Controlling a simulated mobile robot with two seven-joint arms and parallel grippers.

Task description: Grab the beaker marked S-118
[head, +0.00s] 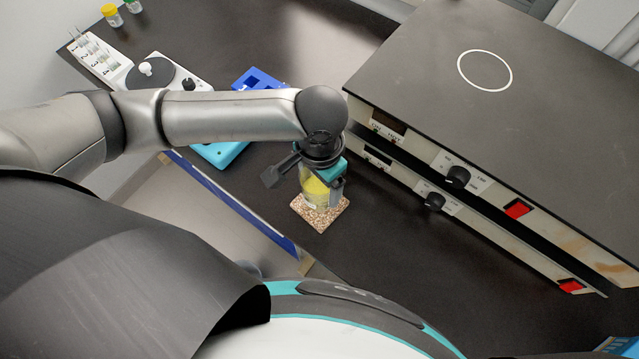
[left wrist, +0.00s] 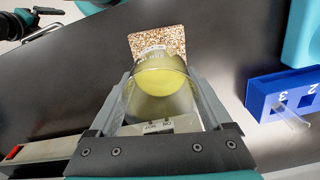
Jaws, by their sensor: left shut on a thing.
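A clear glass beaker (head: 313,190) with yellow liquid is between the fingers of my left gripper (head: 321,184), at the middle of the head view. The left wrist view shows the beaker (left wrist: 158,95) from above, with the gripper (left wrist: 162,84) shut around its sides. White labels with dark print show on the beaker, but I cannot read S-118 on them. A speckled cork mat (head: 321,213) lies under or just below the beaker; I cannot tell whether they touch. The arm and wrist hide the beaker's top in the head view.
A large black-topped hotplate unit (head: 425,75) with knobs and red switches stands close on the right. A blue numbered rack (head: 257,80) and a turquoise device (head: 219,153) are behind the arm. A white stirrer (head: 150,73) is at the back left.

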